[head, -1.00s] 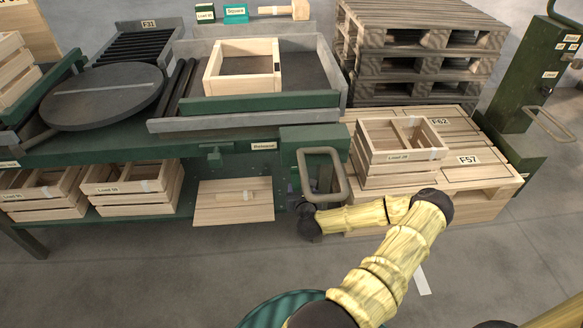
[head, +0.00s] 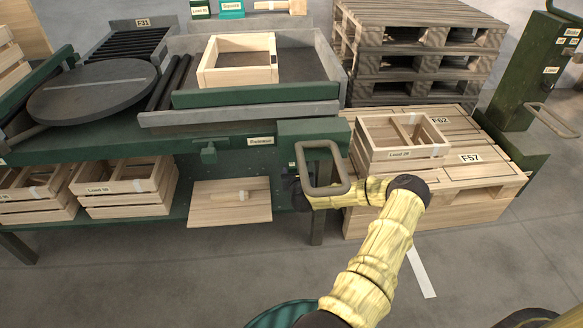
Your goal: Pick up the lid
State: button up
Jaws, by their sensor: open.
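The loop handle (head: 345,172) and bench leg (head: 316,226) stand close to my gripper. The bench top edge (head: 100,150) overhangs the shelf. A slatted crate (head: 82,199) stands left of the lid. Another crate (head: 400,162) sits on a pallet (head: 480,181) at right.

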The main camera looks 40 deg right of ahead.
aim_at(293, 167)
jog(key=b+x, duration=0.1)
jog(key=x, duration=0.1)
jog(key=b+x, duration=0.2)
jog(key=shift+w, duration=0.4)
jog(key=shift+w+d+b, duration=0.1)
jog(key=shift+w+b, duration=0.15)
jog(key=shift+b, duration=0.05)
jog(key=c, duration=1.1)
